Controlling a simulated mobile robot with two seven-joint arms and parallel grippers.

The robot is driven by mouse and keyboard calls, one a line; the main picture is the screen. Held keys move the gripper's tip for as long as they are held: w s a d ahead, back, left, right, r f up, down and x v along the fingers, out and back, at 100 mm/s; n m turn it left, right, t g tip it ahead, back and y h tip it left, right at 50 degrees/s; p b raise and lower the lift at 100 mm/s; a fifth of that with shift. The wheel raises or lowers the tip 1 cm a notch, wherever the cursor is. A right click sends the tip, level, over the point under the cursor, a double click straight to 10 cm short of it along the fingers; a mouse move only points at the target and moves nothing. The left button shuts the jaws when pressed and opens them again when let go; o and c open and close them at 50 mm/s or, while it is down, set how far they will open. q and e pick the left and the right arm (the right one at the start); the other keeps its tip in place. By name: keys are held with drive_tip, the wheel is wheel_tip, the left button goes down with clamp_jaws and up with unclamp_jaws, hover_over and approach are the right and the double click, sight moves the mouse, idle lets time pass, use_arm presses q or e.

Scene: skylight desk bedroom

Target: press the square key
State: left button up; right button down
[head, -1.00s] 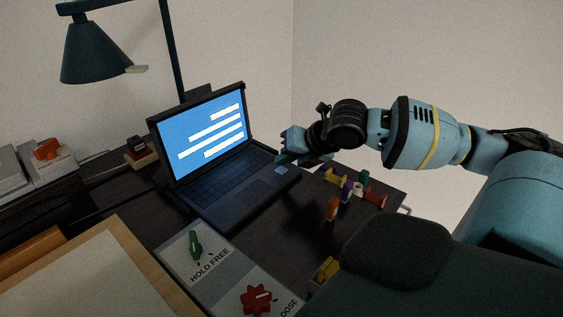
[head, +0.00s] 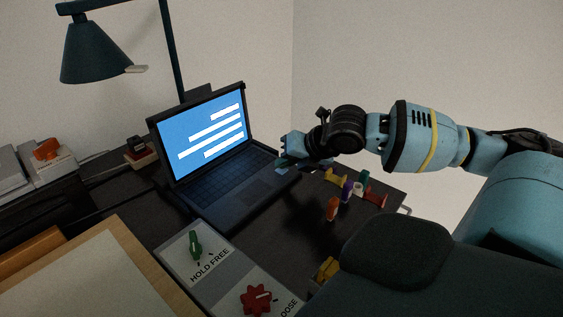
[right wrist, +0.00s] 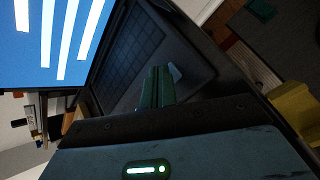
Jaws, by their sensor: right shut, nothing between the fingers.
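The open laptop stands on the dark desk, with a blue screen with white bars (head: 210,137) and a dark keyboard (head: 216,182). A pale blue square key (head: 281,171) lies at the right of its deck, partly covered by my right gripper in the head view. My right gripper (head: 284,163) is shut and empty, at the key's upper edge. In the right wrist view the shut fingers (right wrist: 158,86) point at the laptop deck and the key (right wrist: 174,72) shows just beside their tips. I cannot tell whether they touch it. My left gripper is not in view.
Small coloured pieces, among them an orange one (head: 332,208) and a purple one (head: 347,190), stand right of the laptop. A grey panel (head: 222,264) with green and red knobs lies in front. A lamp (head: 95,52) stands behind left.

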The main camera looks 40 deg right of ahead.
sight(285, 171)
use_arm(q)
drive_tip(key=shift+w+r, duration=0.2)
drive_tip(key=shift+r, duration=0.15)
use_arm(e)
drive_tip(key=shift+r, duration=0.6)
wheel_tip(285, 171, up, 2)
drive_tip(key=shift+r+p, duration=0.1)
drive_tip(key=shift+p, duration=0.35)
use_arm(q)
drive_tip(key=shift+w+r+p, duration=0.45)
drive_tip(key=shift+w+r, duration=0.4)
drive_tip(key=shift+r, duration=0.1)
use_arm(e)
wheel_tip(285, 171, up, 4)
drive_tip(key=shift+f, duration=0.1)
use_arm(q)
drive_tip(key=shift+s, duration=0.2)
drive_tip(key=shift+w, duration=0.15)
